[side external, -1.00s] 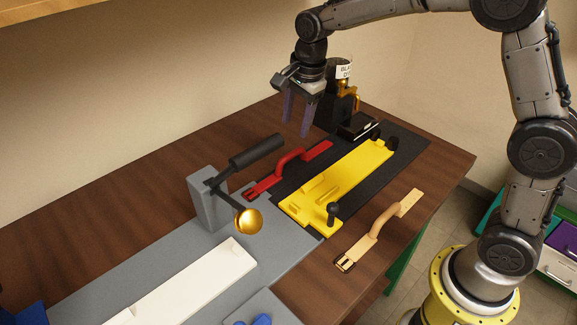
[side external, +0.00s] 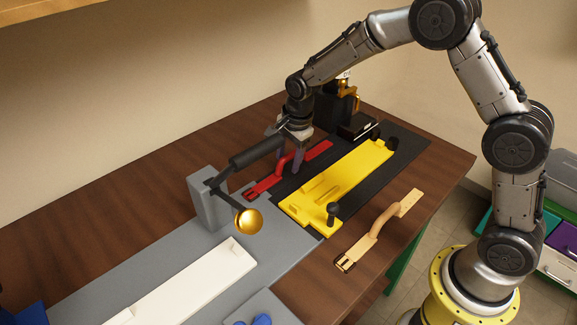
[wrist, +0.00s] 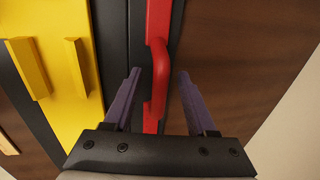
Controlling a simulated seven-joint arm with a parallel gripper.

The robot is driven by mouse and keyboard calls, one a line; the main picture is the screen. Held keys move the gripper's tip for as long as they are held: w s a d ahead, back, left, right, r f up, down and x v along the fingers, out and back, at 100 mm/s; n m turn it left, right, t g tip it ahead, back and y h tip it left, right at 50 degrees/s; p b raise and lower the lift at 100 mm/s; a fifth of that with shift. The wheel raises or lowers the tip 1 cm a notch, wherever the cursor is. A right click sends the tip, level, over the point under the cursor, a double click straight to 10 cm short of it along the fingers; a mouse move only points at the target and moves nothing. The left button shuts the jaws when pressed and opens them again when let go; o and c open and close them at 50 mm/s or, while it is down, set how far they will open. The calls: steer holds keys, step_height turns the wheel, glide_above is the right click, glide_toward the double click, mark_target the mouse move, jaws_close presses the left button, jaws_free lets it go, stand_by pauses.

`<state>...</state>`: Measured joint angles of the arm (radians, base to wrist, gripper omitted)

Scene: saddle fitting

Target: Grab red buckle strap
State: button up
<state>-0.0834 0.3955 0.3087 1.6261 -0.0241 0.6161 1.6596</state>
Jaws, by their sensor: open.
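The red buckle strap (side external: 315,151) lies along the left edge of the black mat, with a raised loop in its middle. In the wrist view the red strap (wrist: 158,75) runs top to bottom between the fingers. My gripper (side external: 284,165) is low over the strap's raised middle; it also shows in the wrist view (wrist: 160,78). Its purple fingers are open, one on each side of the raised loop, with a gap on both sides. The gripper hides part of the strap in the side view.
A black-handled lever with a gold ball (side external: 249,221) on a grey post (side external: 206,199) stands close left of my gripper. A yellow plate (side external: 345,180) lies to the right. A tan strap (side external: 378,228) lies nearer the front. A black stand is behind.

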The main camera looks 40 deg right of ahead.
jaws_close()
stand_by(0.6)
